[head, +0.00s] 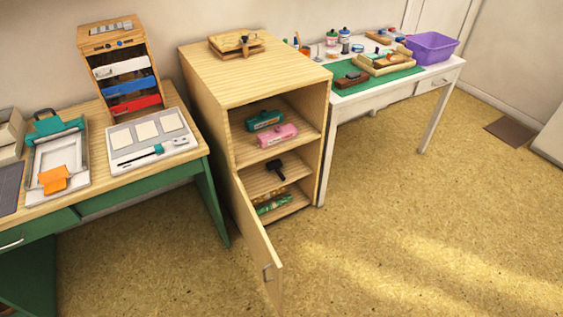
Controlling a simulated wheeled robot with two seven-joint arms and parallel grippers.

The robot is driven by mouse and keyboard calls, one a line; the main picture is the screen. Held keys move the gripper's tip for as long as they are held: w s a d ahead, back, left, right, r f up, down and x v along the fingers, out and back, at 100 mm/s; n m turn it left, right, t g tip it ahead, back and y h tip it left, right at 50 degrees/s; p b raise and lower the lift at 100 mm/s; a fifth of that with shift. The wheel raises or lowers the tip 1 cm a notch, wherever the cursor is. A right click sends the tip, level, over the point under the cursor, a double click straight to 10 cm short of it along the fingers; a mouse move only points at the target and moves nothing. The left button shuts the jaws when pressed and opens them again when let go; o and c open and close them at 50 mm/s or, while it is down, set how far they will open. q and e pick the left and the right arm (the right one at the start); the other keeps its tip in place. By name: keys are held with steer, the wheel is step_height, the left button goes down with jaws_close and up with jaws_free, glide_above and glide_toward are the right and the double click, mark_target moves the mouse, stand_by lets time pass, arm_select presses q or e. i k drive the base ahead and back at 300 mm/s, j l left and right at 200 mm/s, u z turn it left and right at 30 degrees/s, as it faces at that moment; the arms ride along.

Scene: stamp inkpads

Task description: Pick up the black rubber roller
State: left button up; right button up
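A black object with a handle, which looks like the black rubber roller (276,166), lies on the middle shelf of the open wooden cabinet (207,84). It is small in the head view, so its fine shape is hard to tell. Neither of my grippers shows in this view.
The cabinet door (258,246) stands open toward me. A teal item (264,121) and a pink item (277,136) sit on the upper shelf, green items (272,204) at the bottom. A green-legged desk (150,172) stands left, a white table (436,74) right. The floor in front is clear.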

mark_target(273, 164)
steer(key=i+l+u, duration=0.1)
steer(key=u, duration=0.5)
steer(key=i+l+u, duration=0.2)
steer(key=l, duration=0.15)
steer(key=l+u, duration=0.2)
steer(key=l, duration=0.15)
steer(key=i+l+u, duration=0.2)
steer(key=l, duration=0.2)
steer(key=l+u, duration=0.2)
steer(key=l, duration=0.2)
